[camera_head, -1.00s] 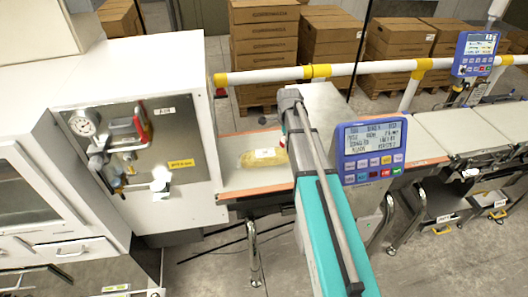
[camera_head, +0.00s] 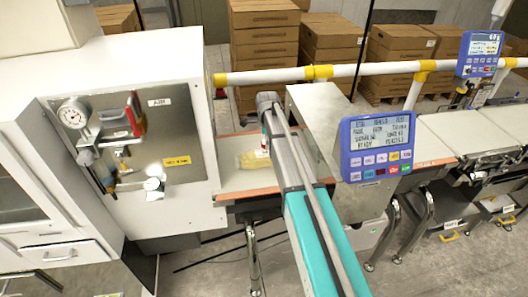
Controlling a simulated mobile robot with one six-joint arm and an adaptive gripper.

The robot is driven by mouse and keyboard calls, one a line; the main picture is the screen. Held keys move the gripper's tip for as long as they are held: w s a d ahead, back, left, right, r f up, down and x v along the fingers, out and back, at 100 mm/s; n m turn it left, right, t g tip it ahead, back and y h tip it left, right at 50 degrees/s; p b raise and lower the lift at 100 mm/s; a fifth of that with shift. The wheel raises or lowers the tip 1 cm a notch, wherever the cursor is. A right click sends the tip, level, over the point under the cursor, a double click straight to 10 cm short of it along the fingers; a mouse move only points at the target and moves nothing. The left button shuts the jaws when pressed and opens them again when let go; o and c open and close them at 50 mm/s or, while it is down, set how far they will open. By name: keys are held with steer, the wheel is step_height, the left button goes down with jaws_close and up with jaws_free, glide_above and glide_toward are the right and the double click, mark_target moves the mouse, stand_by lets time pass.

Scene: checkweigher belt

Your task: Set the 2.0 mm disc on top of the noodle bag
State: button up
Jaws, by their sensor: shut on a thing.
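The noodle bag (camera_head: 252,160), yellowish with a white label, lies on the pale belt (camera_head: 236,181) left of my arm. My arm reaches from the bottom of the view toward the belt, and its end stands over the bag's right side. My gripper is hidden behind my own arm. A small red and white part shows at the arm's left edge, close to the bag's right end; I cannot tell what it is. I cannot make out the 2.0 mm disc.
A blue display panel (camera_head: 377,146) stands right of my arm. A white and yellow rail (camera_head: 290,75) runs behind the belt. A white cabinet (camera_head: 110,65) with a gauge panel stands on the left. Stacked cartons (camera_head: 265,45) are behind.

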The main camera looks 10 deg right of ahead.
mark_target(265, 153)
steer(key=shift+f, duration=0.1)
stand_by(0.3)
steer(key=shift+w+a+f+b, duration=0.25)
steer(key=shift+w+f+b, duration=0.1)
steer(key=shift+f+b, duration=1.55)
steer(key=shift+b, duration=0.1)
steer(key=shift+f, duration=0.15)
steer(key=o, duration=1.1)
steer(key=shift+r, duration=0.25)
step_height(265, 153, up, 12)
steer(key=p, duration=1.2)
